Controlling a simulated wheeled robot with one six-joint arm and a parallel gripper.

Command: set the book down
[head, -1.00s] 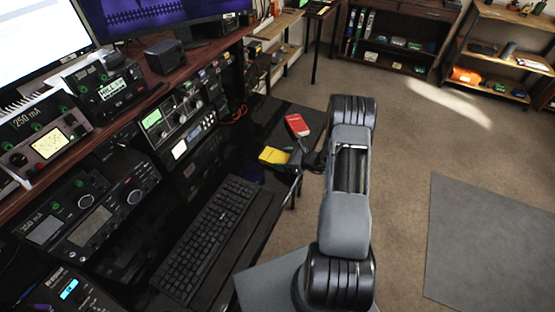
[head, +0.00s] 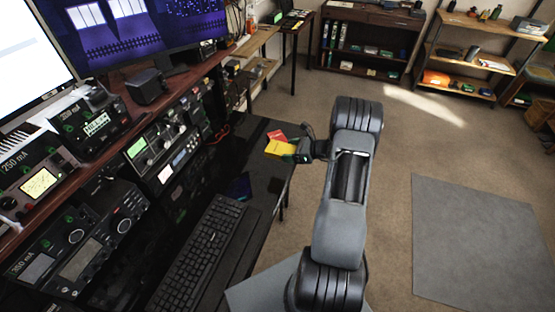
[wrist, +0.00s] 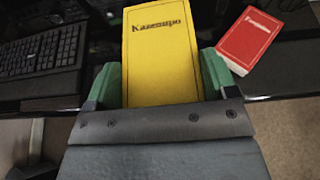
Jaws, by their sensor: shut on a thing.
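The yellow book (head: 280,148) is held at the right edge of the black desk (head: 258,175). In the wrist view the yellow book (wrist: 160,50) stretches away from me, its dark title facing the camera. My gripper (wrist: 160,82) is shut on its near end, with a green pad against each side. In the head view my gripper (head: 302,152) shows small at the book's right end. I cannot tell whether the book touches the desk top.
A red book (wrist: 250,38) lies on the desk to the right of the yellow one; in the head view the red book (head: 276,135) is partly hidden behind it. A black keyboard (head: 205,250) lies nearer. Dark desk surface shows between keyboard and books.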

